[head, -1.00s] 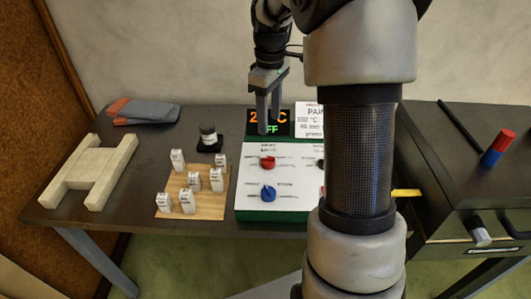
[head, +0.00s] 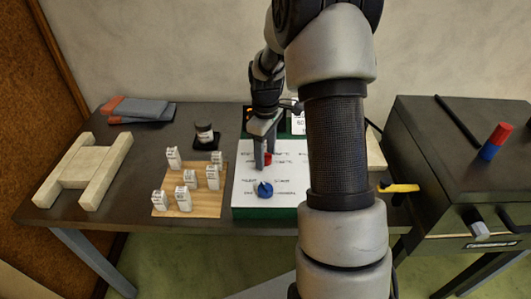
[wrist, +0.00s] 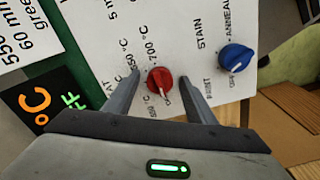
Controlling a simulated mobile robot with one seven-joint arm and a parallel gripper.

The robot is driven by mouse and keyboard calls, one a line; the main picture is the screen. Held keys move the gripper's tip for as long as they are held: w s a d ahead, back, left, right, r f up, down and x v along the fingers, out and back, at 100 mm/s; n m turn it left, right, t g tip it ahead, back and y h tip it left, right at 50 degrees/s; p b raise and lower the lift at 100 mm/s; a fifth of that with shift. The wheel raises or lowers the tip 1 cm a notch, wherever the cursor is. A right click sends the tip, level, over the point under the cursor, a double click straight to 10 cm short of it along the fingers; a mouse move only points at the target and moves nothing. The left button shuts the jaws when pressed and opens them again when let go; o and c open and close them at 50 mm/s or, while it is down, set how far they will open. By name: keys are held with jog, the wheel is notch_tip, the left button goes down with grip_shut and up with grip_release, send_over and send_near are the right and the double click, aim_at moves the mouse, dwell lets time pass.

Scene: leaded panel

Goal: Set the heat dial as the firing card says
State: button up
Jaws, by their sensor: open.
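The red heat dial (wrist: 160,80) sits on the white face of the control panel (wrist: 205,20); in the head view the dial (head: 267,159) shows just beside my fingers. My gripper (wrist: 160,85) is open, with one finger on each side of the red dial; I cannot tell whether they touch it. Temperature marks, among them 650 °C and 700 °C, are printed around the dial. In the head view my arm covers most of the card (head: 298,124).
A blue dial (wrist: 236,58) with STAIN and ANNEAL marks is near the red one. The display (wrist: 45,105) is partly cut off. A wooden board (head: 200,208) with several white labelled blocks stands left of the panel. A kiln-like box (head: 460,150) stands at the right.

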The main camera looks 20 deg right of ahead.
jog(key=c, duration=1)
jog(key=shift+c, duration=0.2)
jog(key=m, duration=0.4)
jog(key=shift+m, duration=2.4)
jog(key=o, duration=1)
